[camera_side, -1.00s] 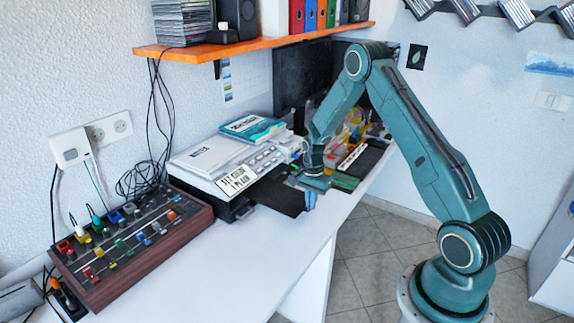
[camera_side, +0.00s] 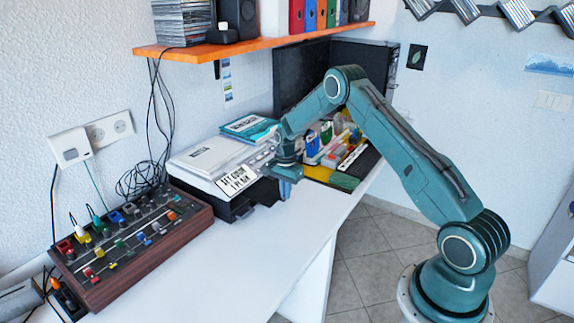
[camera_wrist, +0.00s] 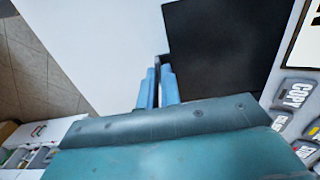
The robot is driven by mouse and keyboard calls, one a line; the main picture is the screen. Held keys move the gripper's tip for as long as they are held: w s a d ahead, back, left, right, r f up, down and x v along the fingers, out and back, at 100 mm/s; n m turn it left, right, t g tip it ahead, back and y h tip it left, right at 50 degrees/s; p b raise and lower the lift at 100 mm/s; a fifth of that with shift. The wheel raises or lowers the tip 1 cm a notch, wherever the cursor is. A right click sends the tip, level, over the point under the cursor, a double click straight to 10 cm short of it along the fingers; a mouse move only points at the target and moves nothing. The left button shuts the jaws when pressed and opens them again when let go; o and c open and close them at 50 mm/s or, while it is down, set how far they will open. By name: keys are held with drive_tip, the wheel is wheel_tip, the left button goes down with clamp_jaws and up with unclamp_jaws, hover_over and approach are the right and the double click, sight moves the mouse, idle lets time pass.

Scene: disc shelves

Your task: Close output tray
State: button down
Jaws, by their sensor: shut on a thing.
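My gripper (camera_side: 285,190) points down beside the printer's front. In the wrist view my gripper (camera_wrist: 158,85) is shut on a small dark piece at the tray's edge.
The control box (camera_side: 130,240) with coloured knobs sits at the left of the desk. Stationery (camera_side: 330,145) and a dark keyboard-like item (camera_side: 362,160) lie behind my gripper. The orange shelf (camera_side: 255,43) hangs above. The front desk surface (camera_side: 250,255) is clear.

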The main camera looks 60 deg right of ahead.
sight(276, 194)
drive_tip(key=shift+w, duration=2)
drive_tip(key=c, duration=1.6)
unclamp_jaws()
drive_tip(key=shift+r, duration=0.15)
wheel_tip(276, 194, up, 14)
drive_tip(key=shift+f, duration=0.2)
